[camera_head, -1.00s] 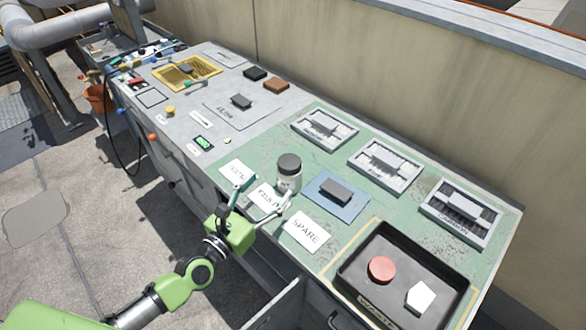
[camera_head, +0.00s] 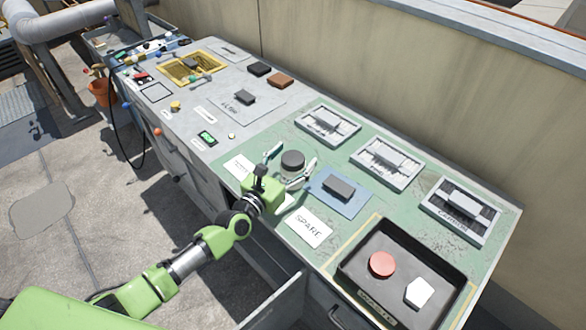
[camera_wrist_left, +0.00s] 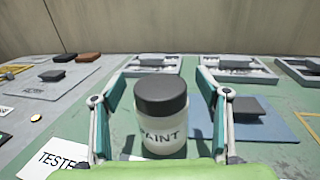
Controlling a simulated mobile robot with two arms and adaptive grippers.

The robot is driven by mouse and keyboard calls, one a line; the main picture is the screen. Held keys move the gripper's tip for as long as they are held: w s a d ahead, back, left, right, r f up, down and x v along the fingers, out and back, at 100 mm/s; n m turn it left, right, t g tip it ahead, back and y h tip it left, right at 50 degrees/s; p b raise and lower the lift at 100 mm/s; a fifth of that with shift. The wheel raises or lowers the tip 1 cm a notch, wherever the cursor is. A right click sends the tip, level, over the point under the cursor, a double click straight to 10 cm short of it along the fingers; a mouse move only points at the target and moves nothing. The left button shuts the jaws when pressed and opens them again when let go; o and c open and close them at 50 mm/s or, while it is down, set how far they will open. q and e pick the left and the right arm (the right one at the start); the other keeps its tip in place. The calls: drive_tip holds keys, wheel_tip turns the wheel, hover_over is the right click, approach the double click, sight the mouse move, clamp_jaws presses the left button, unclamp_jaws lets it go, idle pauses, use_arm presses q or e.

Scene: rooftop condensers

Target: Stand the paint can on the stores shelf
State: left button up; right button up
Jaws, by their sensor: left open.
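The paint can (camera_head: 292,166) is a pale jar with a dark grey lid, standing upright on the green part of the bench. It also shows in the left wrist view (camera_wrist_left: 161,120), with "PAINT" on its side, between my open fingers. My left gripper (camera_head: 289,164) is open, with one finger on each side of the can; a gap shows beside it in the wrist view (camera_wrist_left: 160,110). My right gripper is not in view. I cannot make out which surface is the stores shelf.
A blue mat (camera_head: 340,192) with a grey block lies right of the can. Grey trays (camera_head: 384,164) stand along the back. A black tray (camera_head: 350,268) with a red disc and a white piece is at the front right. A SPARE label (camera_head: 309,228) lies in front.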

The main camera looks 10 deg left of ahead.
use_arm(q)
drive_tip(key=c, duration=1.5)
drive_tip(key=shift+r, duration=0.1)
drive_tip(key=shift+c, duration=0.7)
drive_tip(key=shift+r, duration=0.1)
